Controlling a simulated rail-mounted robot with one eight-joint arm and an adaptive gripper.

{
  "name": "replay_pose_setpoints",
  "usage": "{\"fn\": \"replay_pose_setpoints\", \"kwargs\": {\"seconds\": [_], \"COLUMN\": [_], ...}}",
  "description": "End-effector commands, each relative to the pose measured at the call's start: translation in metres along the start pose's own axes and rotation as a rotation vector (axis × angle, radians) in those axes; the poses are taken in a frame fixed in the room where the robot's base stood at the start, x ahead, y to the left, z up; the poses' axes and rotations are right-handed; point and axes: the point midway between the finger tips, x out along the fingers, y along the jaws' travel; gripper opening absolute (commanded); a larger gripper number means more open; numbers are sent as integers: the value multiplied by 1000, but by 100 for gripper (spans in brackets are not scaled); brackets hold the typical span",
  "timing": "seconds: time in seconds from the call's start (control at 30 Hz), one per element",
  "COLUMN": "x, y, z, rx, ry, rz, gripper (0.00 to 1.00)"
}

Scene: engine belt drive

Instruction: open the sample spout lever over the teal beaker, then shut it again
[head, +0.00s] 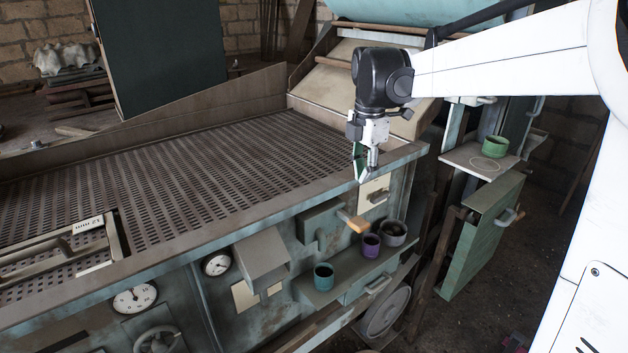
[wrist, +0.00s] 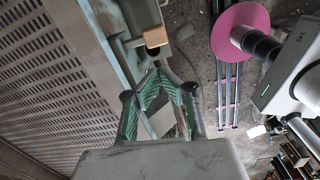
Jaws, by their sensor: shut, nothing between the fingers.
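The teal beaker (head: 323,277) stands upright on the front shelf, below a grey-green box with a downward spout (head: 320,240) on the machine's front panel. A wooden-handled lever (head: 353,221) sticks out to the right of that box; its tan block end also shows in the wrist view (wrist: 156,37). My gripper (head: 364,174) is shut and empty, above the machine's front edge and above the lever, apart from it. In the wrist view its fingers stand below the tan block in the picture. The beaker cannot be made out there.
A purple cup (head: 371,245) and a grey pot (head: 394,233) stand right of the beaker on the shelf (head: 345,283). A sloped hood (head: 262,257) juts out at left. A green cup (head: 495,147) sits on a side stand. The perforated bed (head: 200,175) is largely clear.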

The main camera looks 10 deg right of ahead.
Motion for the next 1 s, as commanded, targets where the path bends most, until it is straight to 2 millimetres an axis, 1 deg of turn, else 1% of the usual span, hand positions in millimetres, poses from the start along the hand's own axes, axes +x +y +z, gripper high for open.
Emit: {"fn": "replay_pose_setpoints", "kwargs": {"seconds": [0.03,0.2,0.67,0.77,0.83,1.0], "x": [-4,-4,-2,5,13,41], "y": [5,13,14,14,14,13], "z": [4,11,12,12,12,11], "rx": [-32,-111,-129,-129,-129,-128], "ry": [4,15,18,18,18,18], "rz": [-10,-31,-35,-35,-35,-35], "gripper": [0,0,0,0,0,0]}}
